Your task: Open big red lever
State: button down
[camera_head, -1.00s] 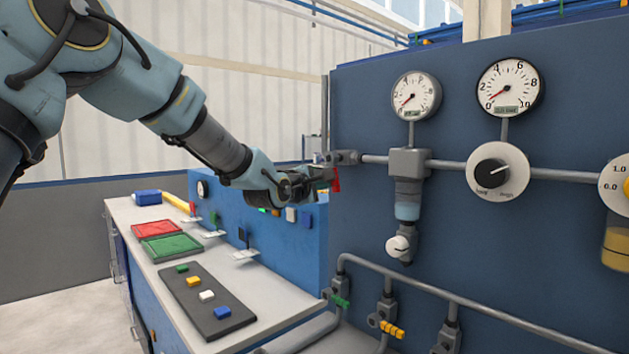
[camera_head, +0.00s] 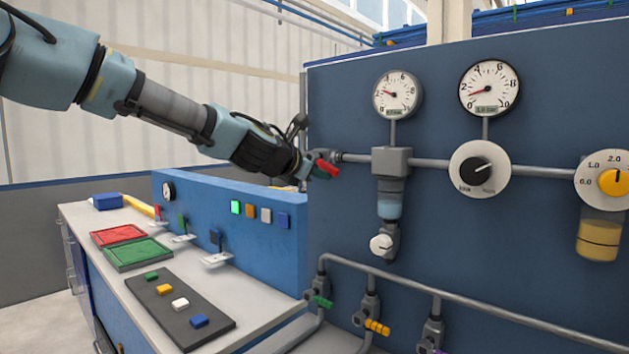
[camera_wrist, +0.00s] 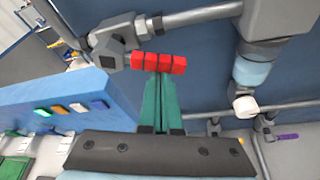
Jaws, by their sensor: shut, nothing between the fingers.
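The big red lever (camera_head: 328,169) sits on a grey valve at the left end of the upper pipe on the blue panel. In the head view it points right and slightly down, near the line of the pipe. In the wrist view the red lever (camera_wrist: 160,63) lies across the picture, to the right of the grey valve body (camera_wrist: 112,47). My gripper (camera_head: 311,170) is at the lever; its green fingers (camera_wrist: 158,78) are shut together, with their tips at the lever's near side. I cannot tell whether they touch it. Nothing is between them.
Two gauges (camera_head: 397,95) (camera_head: 489,88) and a dial (camera_head: 480,169) are on the panel right of the lever. The blue control box (camera_head: 240,235) with a lit green button (camera_head: 235,207) stands below my arm. Smaller valves line the lower pipe (camera_head: 440,294).

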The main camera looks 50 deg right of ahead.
jog(key=shift+s+r+n+g, duration=0.3)
jog(key=shift+r+n+g, duration=0.2)
jog(key=shift+r+n, duration=0.4)
jog(key=shift+s, duration=0.1)
jog(key=shift+r, duration=0.15)
notch_tip(320, 180, down, 5)
jog(key=b, duration=0.3)
jog(key=r+b+v, duration=0.1)
jog(key=b+v, duration=0.2)
jog(key=v, duration=0.7)
jog(key=shift+w, duration=0.25)
